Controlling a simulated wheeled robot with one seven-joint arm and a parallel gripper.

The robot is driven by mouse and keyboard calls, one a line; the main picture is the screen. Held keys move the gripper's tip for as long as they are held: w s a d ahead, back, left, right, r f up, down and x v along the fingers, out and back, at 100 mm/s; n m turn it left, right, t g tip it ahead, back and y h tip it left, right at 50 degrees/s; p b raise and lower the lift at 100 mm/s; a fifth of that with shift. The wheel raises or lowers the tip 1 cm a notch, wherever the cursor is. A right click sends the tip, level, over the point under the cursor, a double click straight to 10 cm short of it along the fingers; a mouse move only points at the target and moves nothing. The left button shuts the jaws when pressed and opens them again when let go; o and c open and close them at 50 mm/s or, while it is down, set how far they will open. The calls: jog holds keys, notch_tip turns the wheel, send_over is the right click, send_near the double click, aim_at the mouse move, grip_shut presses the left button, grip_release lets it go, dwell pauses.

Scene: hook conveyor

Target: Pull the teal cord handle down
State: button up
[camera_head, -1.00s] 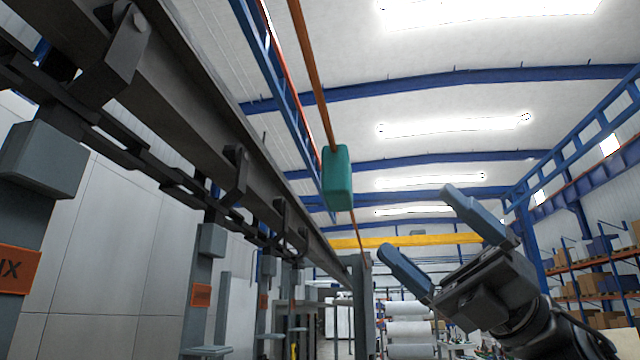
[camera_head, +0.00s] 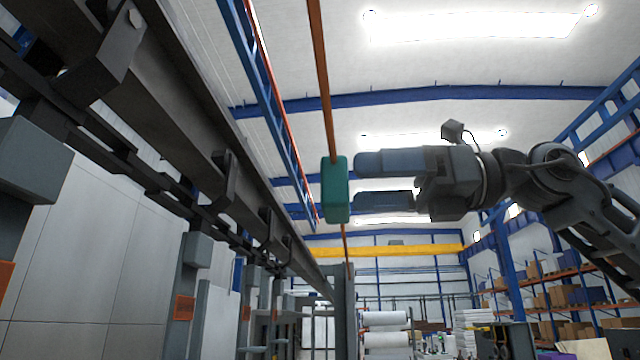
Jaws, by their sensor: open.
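The teal cord handle (camera_head: 335,190) is a small block hanging upright on an orange cord (camera_head: 320,80), near the middle of the head view. The cord runs up out of the picture and continues below the handle. My gripper (camera_head: 356,183) is just to the right of the handle, with its two blue-grey fingers pointing left at it, one above the other. The jaws are open with a gap between them and nothing held. The fingertips are very close to the handle's right side; I cannot tell whether they touch it.
A dark overhead conveyor rail (camera_head: 160,100) with hooks runs along the left, with grey posts (camera_head: 190,285) below it. A yellow beam (camera_head: 390,251) crosses the background. Shelves with boxes (camera_head: 565,297) stand at the right. The space around the cord looks free.

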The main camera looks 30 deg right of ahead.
aim_at(321, 187)
jog(key=p+x, duration=0.2)
jog(key=x, duration=0.5)
jog(key=c, duration=1.4)
notch_tip(321, 187, down, 5)
jog(key=b, duration=0.7)
jog(key=shift+f, duration=0.2)
jog(key=o, duration=1.4)
jog(key=shift+r, duration=0.1)
